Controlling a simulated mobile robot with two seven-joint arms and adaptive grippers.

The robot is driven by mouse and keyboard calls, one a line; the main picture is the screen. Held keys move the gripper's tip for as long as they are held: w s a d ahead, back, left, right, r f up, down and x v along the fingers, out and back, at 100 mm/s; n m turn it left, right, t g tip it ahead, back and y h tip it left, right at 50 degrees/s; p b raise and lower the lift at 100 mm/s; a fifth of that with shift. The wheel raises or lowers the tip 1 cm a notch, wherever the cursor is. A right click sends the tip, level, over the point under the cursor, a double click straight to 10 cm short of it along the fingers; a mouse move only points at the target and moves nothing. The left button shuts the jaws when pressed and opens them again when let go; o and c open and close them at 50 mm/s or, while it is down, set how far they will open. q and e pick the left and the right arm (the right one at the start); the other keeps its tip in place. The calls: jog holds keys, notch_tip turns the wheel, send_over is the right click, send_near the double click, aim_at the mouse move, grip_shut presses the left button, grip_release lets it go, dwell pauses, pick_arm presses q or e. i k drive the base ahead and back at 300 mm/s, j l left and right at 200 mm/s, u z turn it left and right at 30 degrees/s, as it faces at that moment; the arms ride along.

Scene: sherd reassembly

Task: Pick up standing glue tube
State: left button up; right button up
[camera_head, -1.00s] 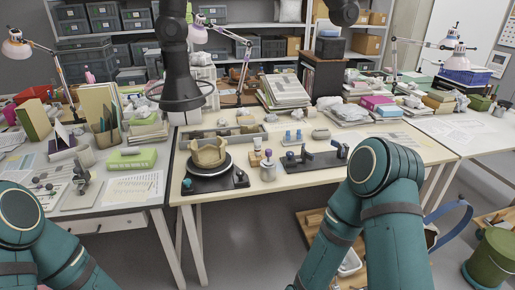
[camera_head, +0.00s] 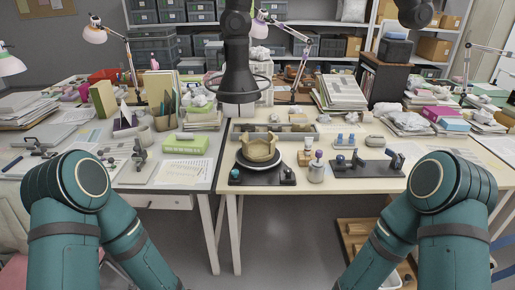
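The worktable (camera_head: 285,203) holds a partly rebuilt tan pot (camera_head: 259,148) on a dark turntable. Right of it stands a small grey jar (camera_head: 317,172) with a purple-tipped thing in it or on it. Behind, small bluish upright items (camera_head: 340,138) stand on the table; I cannot tell at this size which standing item is the glue tube. My two teal arms reach in from the bottom left and bottom right. Neither gripper shows in the view.
A black column with a ring (camera_head: 238,75) hangs over the back of the table. A black holder (camera_head: 365,167) lies right of the jar. A green box (camera_head: 186,143) and papers (camera_head: 184,171) cover the left table. The table's front strip is mostly bare.

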aim_at(308, 141)
jog(key=i+l+u, duration=0.35)
jog(key=l, duration=0.2)
jog(key=i+l+u, duration=0.15)
jog(key=l, duration=0.2)
jog(key=i+l+u, duration=0.15)
jog(key=i+l, duration=0.05)
jog(key=l, duration=0.1)
